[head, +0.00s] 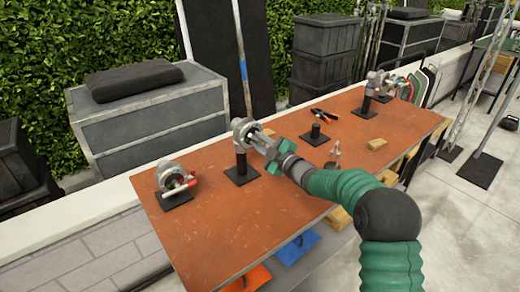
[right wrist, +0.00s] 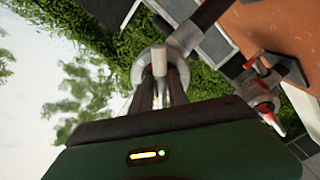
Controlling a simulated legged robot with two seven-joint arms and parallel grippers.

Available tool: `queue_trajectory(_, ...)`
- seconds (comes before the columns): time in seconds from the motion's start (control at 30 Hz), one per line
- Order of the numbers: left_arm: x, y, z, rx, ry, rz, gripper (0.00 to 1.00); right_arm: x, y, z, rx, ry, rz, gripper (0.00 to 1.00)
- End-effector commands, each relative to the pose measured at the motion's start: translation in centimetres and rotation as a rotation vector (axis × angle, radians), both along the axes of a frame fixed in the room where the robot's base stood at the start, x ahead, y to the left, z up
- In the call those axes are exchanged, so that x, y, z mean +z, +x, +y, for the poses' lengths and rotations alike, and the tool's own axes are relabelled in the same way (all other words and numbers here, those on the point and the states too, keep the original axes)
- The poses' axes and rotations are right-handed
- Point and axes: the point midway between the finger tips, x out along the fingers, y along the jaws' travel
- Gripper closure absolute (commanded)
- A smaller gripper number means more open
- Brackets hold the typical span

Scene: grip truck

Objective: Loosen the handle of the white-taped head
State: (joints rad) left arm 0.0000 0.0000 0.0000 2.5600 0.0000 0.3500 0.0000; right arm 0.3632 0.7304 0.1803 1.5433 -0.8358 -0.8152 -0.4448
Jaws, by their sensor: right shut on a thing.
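A silver grip head (head: 243,130) stands on a black post with a square base, near the middle of the orange-brown table (head: 222,215). My right gripper (head: 262,142) reaches it from the right and is shut on its handle. In the right wrist view the two dark fingers (right wrist: 160,92) close around a pale, whitish handle end (right wrist: 159,62), with the round metal head (right wrist: 152,58) just beyond. The fingers hide most of the handle, so its tape is hard to make out. My left gripper is not in view.
A grip head with a red handle (head: 171,177) stands at the table's left; it also shows in the right wrist view (right wrist: 265,100). Another head (head: 375,84) stands at the far right.

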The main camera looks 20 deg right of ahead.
Motion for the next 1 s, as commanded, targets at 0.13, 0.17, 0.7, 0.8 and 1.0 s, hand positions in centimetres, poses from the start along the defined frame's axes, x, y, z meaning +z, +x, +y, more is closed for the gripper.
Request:
queue_trajectory(0.13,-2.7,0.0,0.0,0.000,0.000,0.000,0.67,-0.4,0.0,0.5,0.008,-0.115,-0.049,1.00)
queue_trajectory(0.17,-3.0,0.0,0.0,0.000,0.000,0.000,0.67,-0.4,0.0,0.4,0.008,-0.138,-0.057,1.00)
queue_trajectory(0.7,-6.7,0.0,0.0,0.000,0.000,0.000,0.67,-0.2,0.0,0.5,0.009,-0.415,-0.153,1.00)
queue_trajectory(0.8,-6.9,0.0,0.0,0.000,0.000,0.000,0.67,-0.1,0.0,0.6,0.011,-0.432,-0.159,1.00)
queue_trajectory(1.0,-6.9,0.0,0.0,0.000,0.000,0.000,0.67,-0.1,0.0,0.6,0.012,-0.441,-0.160,1.00)
